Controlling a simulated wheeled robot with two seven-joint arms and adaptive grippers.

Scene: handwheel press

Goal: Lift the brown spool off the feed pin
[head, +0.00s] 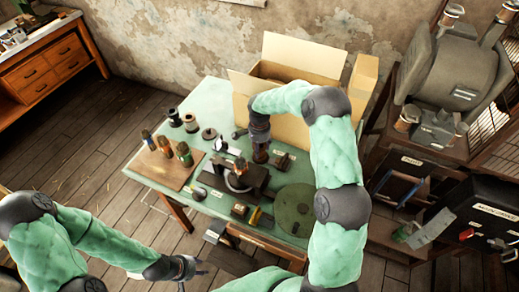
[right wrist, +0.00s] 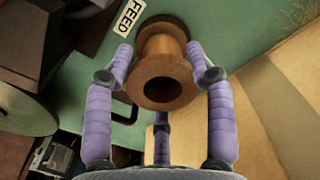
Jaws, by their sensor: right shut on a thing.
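The brown spool (right wrist: 162,62) is between the purple fingers of my right gripper (right wrist: 163,72), which is shut on it. I look into the spool's round hole from its near flange; no pin can be made out inside. In the head view the spool (head: 261,156) shows below my right gripper (head: 260,138), over the green table near the box. The feed pin is hidden, and I cannot tell whether the spool is clear of it. A FEED label (right wrist: 128,17) lies beside the spool. My left gripper (head: 190,268) is away from the table at the lower left; its finger opening is unclear.
The green table (head: 215,97) holds an open cardboard box (head: 298,58) close behind the right gripper. A dark press (head: 238,178) and a round green disc (head: 294,208) stand in front.

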